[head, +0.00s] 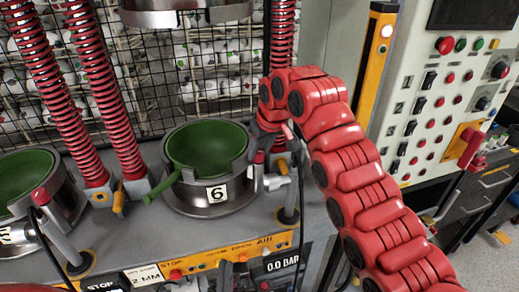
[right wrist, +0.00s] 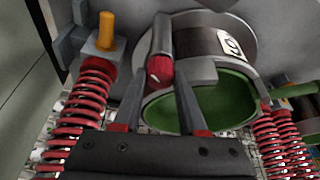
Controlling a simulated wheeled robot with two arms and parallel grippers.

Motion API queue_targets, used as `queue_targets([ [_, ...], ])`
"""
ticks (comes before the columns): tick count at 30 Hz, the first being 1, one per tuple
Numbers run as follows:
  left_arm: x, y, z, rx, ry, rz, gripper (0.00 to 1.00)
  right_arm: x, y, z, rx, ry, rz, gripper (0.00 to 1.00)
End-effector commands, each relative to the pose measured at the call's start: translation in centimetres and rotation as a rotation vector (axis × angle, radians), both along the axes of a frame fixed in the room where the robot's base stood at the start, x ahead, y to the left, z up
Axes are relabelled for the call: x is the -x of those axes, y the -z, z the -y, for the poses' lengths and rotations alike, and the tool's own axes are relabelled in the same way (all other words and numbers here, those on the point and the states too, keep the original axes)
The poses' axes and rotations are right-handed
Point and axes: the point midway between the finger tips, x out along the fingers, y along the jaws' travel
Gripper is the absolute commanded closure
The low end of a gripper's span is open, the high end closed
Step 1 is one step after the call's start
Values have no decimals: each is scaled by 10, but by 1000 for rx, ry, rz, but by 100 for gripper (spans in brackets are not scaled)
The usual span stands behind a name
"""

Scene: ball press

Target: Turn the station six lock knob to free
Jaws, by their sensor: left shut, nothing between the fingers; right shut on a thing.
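Station six is a round metal pot (head: 217,196) with a "6" label and a green lining. My right gripper (head: 272,148) reaches down at the pot's right side in the head view. In the right wrist view its two fingers (right wrist: 160,95) close on a red-ended grey knob (right wrist: 160,71) beside the pot rim. The fingers and arm cover most of the knob in the head view, and its lock setting cannot be read.
Red coil springs (head: 97,90) rise beside the pot. A second green-lined station (head: 30,180) stands at the left. Below runs an orange strip (head: 215,258) with labels. A control panel (head: 430,110) with buttons and switches is at the right.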

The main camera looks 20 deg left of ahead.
Motion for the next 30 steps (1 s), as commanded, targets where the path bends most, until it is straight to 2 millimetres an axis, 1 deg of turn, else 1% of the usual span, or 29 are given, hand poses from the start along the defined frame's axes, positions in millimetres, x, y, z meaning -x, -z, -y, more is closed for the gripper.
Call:
queue_targets([
  [5,0,-5,0,0,0,0,100,0,-1,0,0,-39,-1,100],
  [11,0,-17,0,0,0,0,100,-1,-3,1,0,-153,-4,100],
  [17,0,-36,0,0,0,0,100,-2,-4,2,0,-308,-6,100],
  [21,0,-52,0,0,0,0,100,-2,-5,1,-1,-415,-4,100],
  [30,0,-86,0,0,0,0,100,-3,-4,1,0,-584,-5,100],
])
